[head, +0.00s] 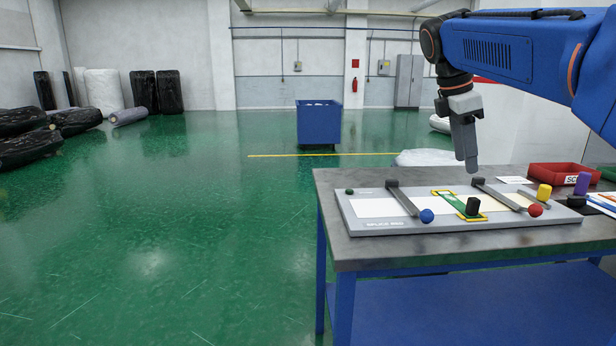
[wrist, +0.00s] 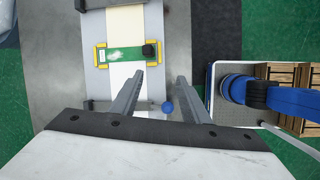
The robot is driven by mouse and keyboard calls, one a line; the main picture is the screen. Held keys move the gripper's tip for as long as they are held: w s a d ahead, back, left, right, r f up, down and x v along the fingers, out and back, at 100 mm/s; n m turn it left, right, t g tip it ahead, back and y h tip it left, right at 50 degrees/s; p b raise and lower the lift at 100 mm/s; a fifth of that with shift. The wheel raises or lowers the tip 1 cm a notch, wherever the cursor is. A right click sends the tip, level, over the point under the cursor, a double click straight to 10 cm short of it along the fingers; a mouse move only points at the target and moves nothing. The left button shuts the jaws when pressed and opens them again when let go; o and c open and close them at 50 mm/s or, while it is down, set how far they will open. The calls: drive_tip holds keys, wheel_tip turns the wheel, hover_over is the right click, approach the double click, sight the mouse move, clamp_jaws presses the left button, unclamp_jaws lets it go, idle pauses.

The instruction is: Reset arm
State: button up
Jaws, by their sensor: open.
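My blue arm reaches in from the upper right in the head view. My gripper (head: 468,166) points down and hangs above the back of the grey splice board (head: 385,221) on the metal-topped table (head: 345,250). In the wrist view my gripper (wrist: 160,78) shows two fingers apart with nothing between them. The board carries a pale strip, a green piece in a yellow frame (head: 440,192) with a black knob (head: 473,206), dark bars, a blue ball knob (head: 426,216) and a red ball knob (head: 535,210). The green piece also shows in the wrist view (wrist: 125,55).
A red bin (head: 562,175), a yellow block (head: 544,192) and a purple cylinder (head: 582,183) stand on the table's right side. A blue cart (head: 318,123) stands farther back. Dark wrapped rolls (head: 40,148) lie at the left. The green floor between is clear.

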drive_tip(key=s+a+f+m+t+y, duration=0.2)
drive_tip(key=s+a+f+m, duration=0.2)
drive_tip(key=s+f+m, duration=0.4)
drive_tip(key=s+a+f+m+t+y, duration=0.2)
drive_tip(key=s+f+m, duration=0.6)
drive_tip(key=s+f, duration=1)
wheel_tip(320, 180, down, 4)
drive_tip(key=shift+a+f, duration=0.1)
drive_tip(key=shift+a, duration=0.95)
